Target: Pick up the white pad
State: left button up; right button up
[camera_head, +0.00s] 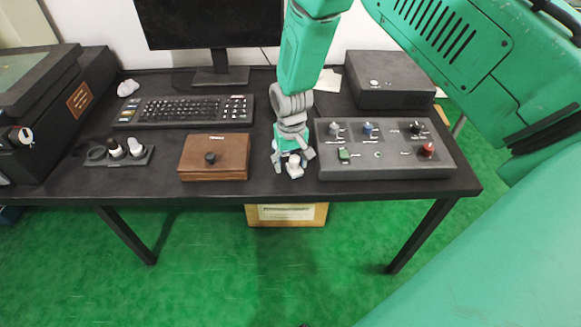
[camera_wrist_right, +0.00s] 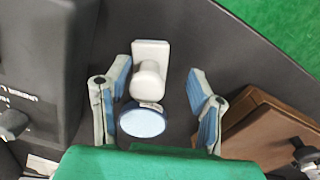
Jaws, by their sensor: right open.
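A small white object, likely the white pad (camera_wrist_right: 150,75), stands on the dark table near its front edge. It has a flat square part and a rounded knob-like part. It also shows in the head view (camera_head: 295,169), below my right gripper. A pale blue disc (camera_wrist_right: 143,121) with a white rim lies right beside it, closer to the gripper's palm in the wrist view. My right gripper (camera_wrist_right: 160,100) is open, with one finger on each side of the white object and gaps on both sides. My left gripper is in neither view.
A brown wooden box (camera_head: 214,157) lies left of my right gripper, and a grey control panel (camera_head: 385,165) with knobs lies right. A keyboard (camera_head: 186,110) and monitor (camera_head: 215,25) are behind. The table's front edge is close, with green floor (camera_head: 200,270) beyond.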

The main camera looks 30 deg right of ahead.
aim_at(294, 157)
jog(key=shift+d+f, duration=0.15)
jog(key=shift+d, duration=0.55)
grip_shut()
jog(key=shift+d, duration=0.2)
jog(key=shift+a, duration=0.25)
jog(key=shift+a+r, duration=0.15)
jog(key=shift+r, duration=0.25)
jog(key=r, duration=0.9)
jog(key=shift+d+p, duration=0.2)
jog(key=shift+p, duration=0.15)
jog(key=shift+a+r, duration=0.1)
jog(key=shift+a, duration=0.1)
